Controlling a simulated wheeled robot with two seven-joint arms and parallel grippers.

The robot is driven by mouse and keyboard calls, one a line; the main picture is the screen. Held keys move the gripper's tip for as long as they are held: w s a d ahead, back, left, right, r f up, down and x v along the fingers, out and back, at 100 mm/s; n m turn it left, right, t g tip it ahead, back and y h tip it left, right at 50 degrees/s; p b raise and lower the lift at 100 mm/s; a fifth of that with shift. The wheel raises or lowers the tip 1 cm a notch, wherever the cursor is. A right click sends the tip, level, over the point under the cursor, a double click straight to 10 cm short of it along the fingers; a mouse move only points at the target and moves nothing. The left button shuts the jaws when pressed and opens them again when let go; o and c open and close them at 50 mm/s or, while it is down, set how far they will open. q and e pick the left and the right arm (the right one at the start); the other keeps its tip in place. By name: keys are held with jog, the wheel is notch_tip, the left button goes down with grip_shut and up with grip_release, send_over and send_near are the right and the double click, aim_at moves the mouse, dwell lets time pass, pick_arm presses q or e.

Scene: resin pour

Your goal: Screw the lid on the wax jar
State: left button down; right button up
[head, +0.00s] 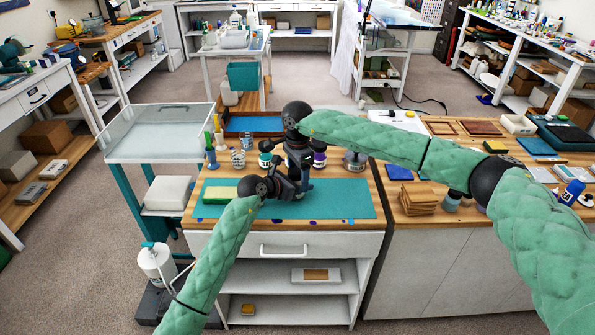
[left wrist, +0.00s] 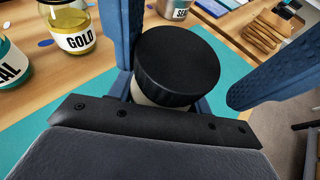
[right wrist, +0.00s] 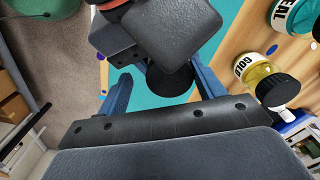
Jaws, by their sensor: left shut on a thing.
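The wax jar (left wrist: 146,97) stands between the fingers of my left gripper (left wrist: 163,96), which is shut on it; only a sliver of its cream body shows. The black lid (left wrist: 178,66) sits on top of the jar; its seating underneath is hidden. My right gripper (right wrist: 162,86) is above with its blue fingers apart on either side of the lid (right wrist: 172,88), with visible gaps. In the head view both grippers meet over the teal mat (head: 345,203), and they hide the jar there.
A gold jar (left wrist: 72,32) and a teal jar (left wrist: 12,62) stand close behind. In the head view, a purple-labelled jar (head: 319,160), a cup (head: 238,159) and a yellow-green sponge (head: 222,191) are near. The mat's right side is clear.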

jog(key=shift+a+r, duration=0.1)
jog(key=shift+r, duration=2.3)
jog(key=shift+c, duration=0.6)
jog(key=shift+w+r+n, duration=0.15)
jog(key=shift+r+n, duration=0.65)
jog(key=shift+r, duration=0.3)
jog(key=shift+w+r+n, duration=0.1)
jog(key=shift+r+n, duration=0.7)
jog(key=shift+r, duration=0.25)
jog(key=shift+f, duration=0.15)
jog(key=shift+f, duration=3.9)
